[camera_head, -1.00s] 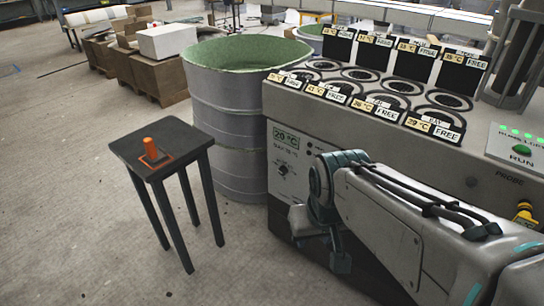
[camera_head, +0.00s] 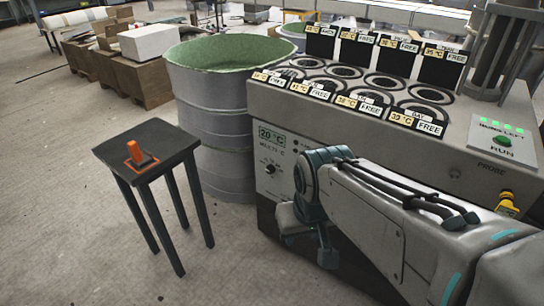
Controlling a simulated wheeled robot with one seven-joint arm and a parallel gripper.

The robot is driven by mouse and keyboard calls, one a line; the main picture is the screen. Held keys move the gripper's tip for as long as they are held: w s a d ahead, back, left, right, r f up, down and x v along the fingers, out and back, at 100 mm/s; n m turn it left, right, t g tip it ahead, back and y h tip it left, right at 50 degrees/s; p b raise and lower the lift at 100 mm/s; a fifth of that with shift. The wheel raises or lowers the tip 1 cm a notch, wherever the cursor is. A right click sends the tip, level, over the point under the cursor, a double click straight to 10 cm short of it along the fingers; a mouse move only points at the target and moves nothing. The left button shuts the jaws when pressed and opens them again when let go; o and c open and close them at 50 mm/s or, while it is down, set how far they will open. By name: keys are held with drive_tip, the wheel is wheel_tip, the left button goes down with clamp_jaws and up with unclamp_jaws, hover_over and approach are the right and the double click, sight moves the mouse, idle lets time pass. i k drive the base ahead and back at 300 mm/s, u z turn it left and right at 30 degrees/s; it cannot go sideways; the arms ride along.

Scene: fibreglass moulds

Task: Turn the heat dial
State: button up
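The heat dial (camera_head: 270,169) is a small dark knob with printed marks around it, on the front face of the grey machine (camera_head: 385,150). It sits below a display (camera_head: 271,137) that reads 20 °C. My gripper (camera_head: 305,248) hangs in front of the machine, below and to the right of the dial, apart from it. The wrist of my arm stands just right of the dial and leaves it in view. The fingers are seen partly from behind, so I cannot tell whether they are open or shut. Nothing held is visible.
A dark stool (camera_head: 150,143) with an orange object (camera_head: 136,152) on it stands to the left. A large grey drum (camera_head: 212,110) stands behind, beside the machine. Labelled wells fill the machine's top. A RUN button (camera_head: 502,141) is at right. Floor between stool and machine is clear.

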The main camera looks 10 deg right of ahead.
sight(270, 169)
drive_tip(key=z, duration=0.5)
drive_tip(key=k, duration=1.25)
drive_tip(key=u, duration=0.05)
drive_tip(key=i, duration=0.4)
drive_tip(key=u, duration=0.7)
drive_tip(key=i, duration=1.5)
drive_tip(key=z, duration=1.1)
drive_tip(key=i, duration=0.25)
drive_tip(key=z, duration=0.15)
